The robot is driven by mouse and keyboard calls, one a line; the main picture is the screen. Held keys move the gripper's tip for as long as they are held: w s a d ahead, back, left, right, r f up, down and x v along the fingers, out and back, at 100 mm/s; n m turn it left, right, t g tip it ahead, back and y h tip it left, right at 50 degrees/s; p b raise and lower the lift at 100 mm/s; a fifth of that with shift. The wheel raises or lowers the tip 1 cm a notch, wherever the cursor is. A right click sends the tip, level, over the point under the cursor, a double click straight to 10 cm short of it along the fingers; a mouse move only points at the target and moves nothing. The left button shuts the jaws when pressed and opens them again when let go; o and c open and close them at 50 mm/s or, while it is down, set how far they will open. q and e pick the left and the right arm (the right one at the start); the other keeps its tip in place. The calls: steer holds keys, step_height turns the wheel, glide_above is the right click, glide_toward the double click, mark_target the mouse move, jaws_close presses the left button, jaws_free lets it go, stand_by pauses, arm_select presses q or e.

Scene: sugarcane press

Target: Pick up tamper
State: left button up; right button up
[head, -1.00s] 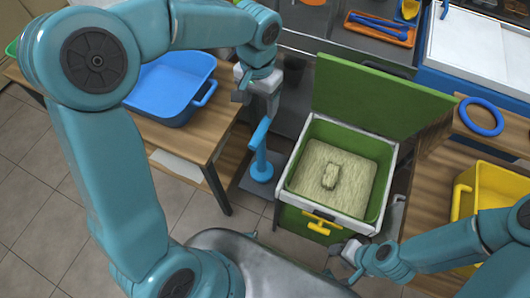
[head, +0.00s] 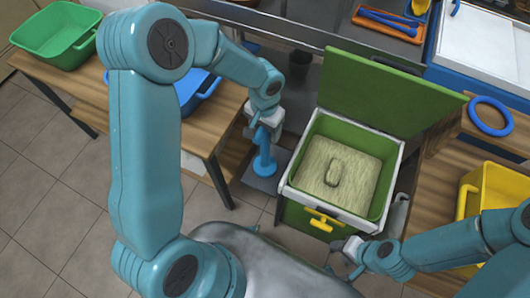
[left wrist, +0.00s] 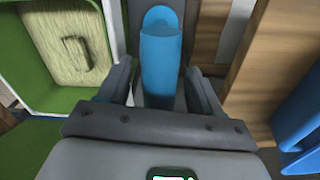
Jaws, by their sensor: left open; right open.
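The blue tamper (head: 264,162) stands upright on a grey plate (head: 262,182) on the floor, left of the green box. My left gripper (head: 262,128) is at the tamper's top in the head view. In the left wrist view the tamper (left wrist: 160,62) stands between the two open fingers of my left gripper (left wrist: 160,88), with a gap visible on each side. The gripper hides part of the tamper's top in the head view. My right gripper (head: 347,250) is open and empty by the front right corner of the green box.
The green box (head: 387,190) has its lid (head: 385,95) up and holds a pale fibrous mass (head: 350,165) with a small block. A wooden table (head: 205,125) stands left, with a blue tub (head: 195,92) and a green tub (head: 55,42). A yellow tub (head: 500,190) is at right.

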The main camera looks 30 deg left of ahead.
arm_select(q)
steer(key=shift+f, duration=0.45)
steer(key=c, duration=1.2)
jaws_close()
steer(key=shift+r, duration=0.1)
